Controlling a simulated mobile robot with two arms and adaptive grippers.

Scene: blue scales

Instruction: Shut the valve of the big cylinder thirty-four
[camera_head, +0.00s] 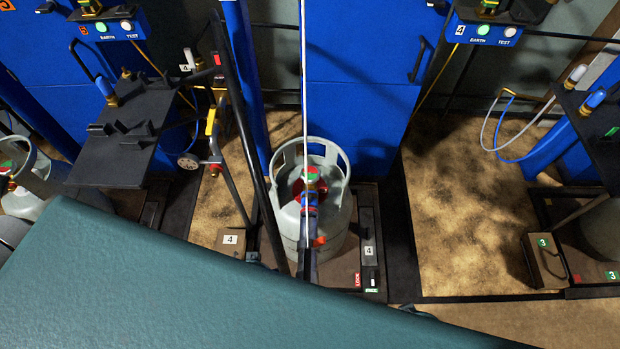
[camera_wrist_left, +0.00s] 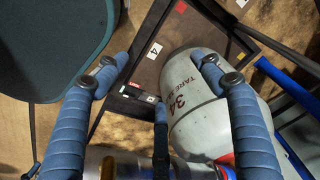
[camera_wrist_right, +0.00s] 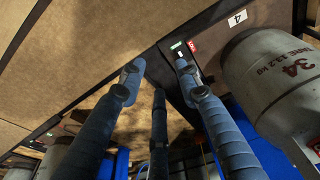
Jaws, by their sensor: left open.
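The big grey cylinder (camera_head: 335,226) stands upright inside the bay at the middle of the head view. Its collar surrounds a valve (camera_head: 312,172) with a red and green top. The number 34 shows on the cylinder in the left wrist view (camera_wrist_left: 192,75) and in the right wrist view (camera_wrist_right: 265,72). My left gripper (camera_wrist_left: 165,75) is open and empty, with the cylinder beyond its fingers. My right gripper (camera_wrist_right: 158,74) has its fingers apart and empty, to the left of the cylinder in its view. Neither gripper can be made out in the head view.
Blue cabinets (camera_head: 355,110) stand behind the cylinder. A white line hangs in front of it. A dark shelf (camera_head: 125,125) and hoses are at left; a 3-marked bay (camera_head: 545,262) is at right. Bare floor (camera_head: 455,190) lies between.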

